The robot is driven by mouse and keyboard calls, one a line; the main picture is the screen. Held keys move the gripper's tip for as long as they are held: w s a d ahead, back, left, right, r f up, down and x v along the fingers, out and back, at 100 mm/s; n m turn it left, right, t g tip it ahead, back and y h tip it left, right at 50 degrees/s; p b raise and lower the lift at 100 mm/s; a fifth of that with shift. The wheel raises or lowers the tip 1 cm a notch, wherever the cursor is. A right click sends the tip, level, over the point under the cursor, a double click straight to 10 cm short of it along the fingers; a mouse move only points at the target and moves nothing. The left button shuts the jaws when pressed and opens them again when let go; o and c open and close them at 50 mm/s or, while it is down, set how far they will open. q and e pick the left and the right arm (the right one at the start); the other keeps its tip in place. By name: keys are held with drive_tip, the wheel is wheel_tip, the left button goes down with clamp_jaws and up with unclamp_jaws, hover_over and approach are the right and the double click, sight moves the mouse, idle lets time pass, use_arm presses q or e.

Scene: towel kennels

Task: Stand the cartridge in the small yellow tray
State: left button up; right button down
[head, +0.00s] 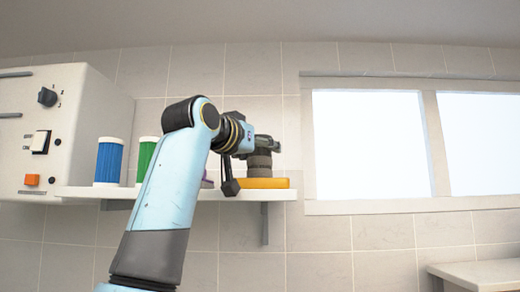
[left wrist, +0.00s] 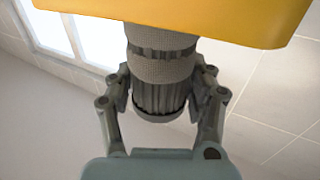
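The cartridge (head: 260,168) is a grey, banded cylinder with a dark ribbed end, upright at the small yellow tray (head: 266,184) on the wall shelf. My left gripper (head: 266,146) is at its upper part. In the left wrist view, the fingers of my left gripper (left wrist: 160,98) are closed on both sides of the ribbed end of the cartridge (left wrist: 161,68). The yellow tray (left wrist: 225,20) fills the top of that view, and its wall hides the cartridge's other end. I cannot tell whether that end touches the tray floor. My right gripper is not in view.
A blue canister (head: 109,162) and a green canister (head: 147,158) stand on the white shelf (head: 85,192), left of my arm. A purple item (head: 207,183) is mostly hidden behind my arm. A white control box (head: 75,125) is at far left. Windows are on the right.

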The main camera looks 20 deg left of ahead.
use_arm(q)
drive_tip(key=o, duration=0.4)
drive_tip(key=s, duration=0.4)
drive_tip(key=s+a, duration=0.1)
drive_tip(key=s, duration=0.3)
drive_tip(key=s+a, duration=0.1)
drive_tip(key=s, duration=0.3)
drive_tip(key=shift+a, duration=0.1)
drive_tip(key=shift+w, duration=0.1)
